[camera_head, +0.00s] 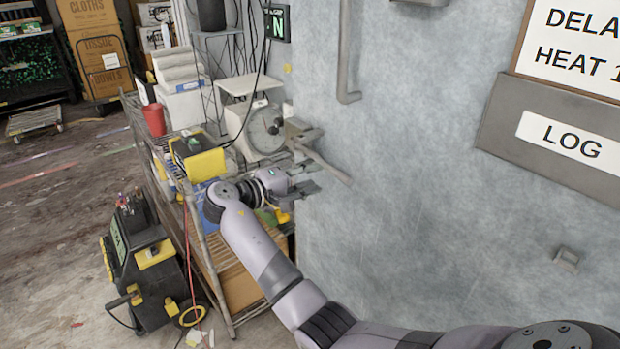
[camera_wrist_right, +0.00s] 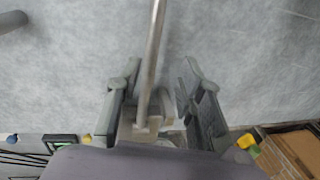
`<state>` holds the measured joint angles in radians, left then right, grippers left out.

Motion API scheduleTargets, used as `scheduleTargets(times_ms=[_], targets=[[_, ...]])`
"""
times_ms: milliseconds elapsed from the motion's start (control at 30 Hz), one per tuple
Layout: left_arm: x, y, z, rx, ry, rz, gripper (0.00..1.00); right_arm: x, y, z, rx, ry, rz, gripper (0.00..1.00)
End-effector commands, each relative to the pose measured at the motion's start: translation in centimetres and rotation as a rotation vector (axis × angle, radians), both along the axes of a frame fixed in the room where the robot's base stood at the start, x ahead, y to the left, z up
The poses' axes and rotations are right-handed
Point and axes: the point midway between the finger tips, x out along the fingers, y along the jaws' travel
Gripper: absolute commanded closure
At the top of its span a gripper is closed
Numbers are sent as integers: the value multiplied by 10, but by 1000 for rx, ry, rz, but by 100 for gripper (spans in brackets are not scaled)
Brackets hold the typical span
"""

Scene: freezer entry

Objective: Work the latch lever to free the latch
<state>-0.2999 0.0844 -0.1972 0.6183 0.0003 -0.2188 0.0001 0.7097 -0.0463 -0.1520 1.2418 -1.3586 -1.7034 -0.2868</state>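The latch lever (camera_head: 322,163) is a grey metal bar on the freezer wall. It slants down to the right from the latch body (camera_head: 299,133). My right gripper (camera_head: 309,179) is open just below and left of the lever, near the latch body. In the right wrist view, the lever (camera_wrist_right: 154,50) runs down between the two spread fingers of this gripper (camera_wrist_right: 160,100), closer to the left finger. A gap shows on the right side, and I cannot tell whether either finger touches it. My left gripper is not in view.
A wire shelf cart (camera_head: 215,262) with a scale (camera_head: 262,128) and a yellow-black box (camera_head: 198,157) stands left of my right arm. A bent wall handle (camera_head: 346,60) is above the latch. The wall to the lever's right is mostly clear.

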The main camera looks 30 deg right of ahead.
Motion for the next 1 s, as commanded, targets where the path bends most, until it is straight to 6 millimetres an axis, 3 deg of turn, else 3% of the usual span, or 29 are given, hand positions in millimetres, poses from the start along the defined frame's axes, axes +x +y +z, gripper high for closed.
scheduleTargets(times_ms=[600, 1000], targets=[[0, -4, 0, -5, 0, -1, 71, -10, 106, 20, 0, -1, 2, 65], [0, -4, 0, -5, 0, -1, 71, -11, 116, 22, -1, -1, 1, 65]])
